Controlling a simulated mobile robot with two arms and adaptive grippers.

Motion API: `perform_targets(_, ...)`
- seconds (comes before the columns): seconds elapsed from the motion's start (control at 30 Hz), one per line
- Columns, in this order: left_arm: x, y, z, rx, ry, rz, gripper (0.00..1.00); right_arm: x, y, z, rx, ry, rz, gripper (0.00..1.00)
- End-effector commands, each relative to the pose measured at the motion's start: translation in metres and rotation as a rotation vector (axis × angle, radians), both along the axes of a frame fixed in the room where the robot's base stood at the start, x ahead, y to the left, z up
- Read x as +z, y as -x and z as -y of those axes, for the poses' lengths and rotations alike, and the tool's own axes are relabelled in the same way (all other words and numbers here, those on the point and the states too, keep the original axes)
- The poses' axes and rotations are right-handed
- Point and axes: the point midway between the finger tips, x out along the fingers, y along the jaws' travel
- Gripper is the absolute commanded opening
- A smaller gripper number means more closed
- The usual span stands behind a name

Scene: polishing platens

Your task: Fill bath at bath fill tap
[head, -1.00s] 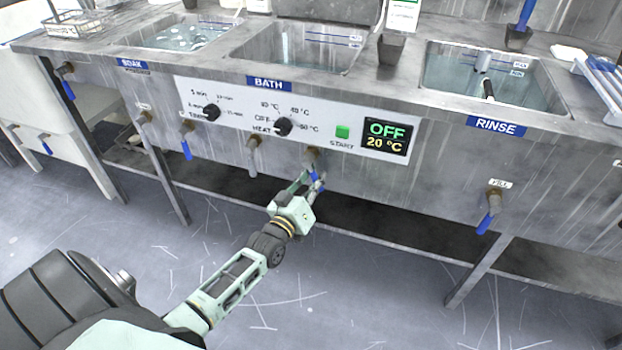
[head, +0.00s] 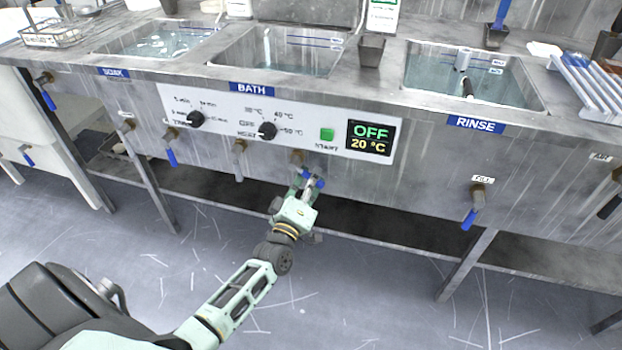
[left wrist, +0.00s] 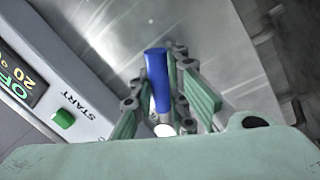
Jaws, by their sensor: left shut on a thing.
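The bath is the middle sink (head: 262,66), above the blue BATH label (head: 252,88). Bluish water shows inside it, below the blue level lines on its back wall. A brass tap (head: 297,157) with a blue lever sits on the front panel below the control plate. My left gripper (head: 309,184) is at this tap, shut on the blue lever (left wrist: 158,80), which shows between the fingers in the left wrist view. The gripper partly hides the lever in the head view. The tap's own label cannot be read. My right gripper is not in view.
The control display (head: 370,140) reads OFF and 20 °C, beside a green START button (head: 327,134). The rinse sink (head: 475,78) is at right, with its FILL tap (head: 476,200) below. Other blue-lever taps line the front. Bench legs and a low shelf stand beneath.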

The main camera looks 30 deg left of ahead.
Motion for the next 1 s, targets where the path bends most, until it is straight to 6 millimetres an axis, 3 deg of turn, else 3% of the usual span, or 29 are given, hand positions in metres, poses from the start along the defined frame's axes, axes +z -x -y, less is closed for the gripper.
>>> perform_targets(0.4,-0.0014,0.0006,0.0008,-0.001,0.006,-0.001,0.0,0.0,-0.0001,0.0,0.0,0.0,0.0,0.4)
perform_targets(0.43,-0.0014,0.0006,0.0008,-0.001,0.006,-0.001,0.17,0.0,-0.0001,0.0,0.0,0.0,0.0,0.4)
perform_targets(0.63,-0.0008,0.0003,0.0006,0.0,0.005,-0.001,0.34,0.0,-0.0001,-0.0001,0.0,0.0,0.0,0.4)
perform_targets(1.0,-0.0015,0.0046,0.0009,0.0,0.005,0.0,0.34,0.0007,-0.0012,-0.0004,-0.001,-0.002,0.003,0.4)
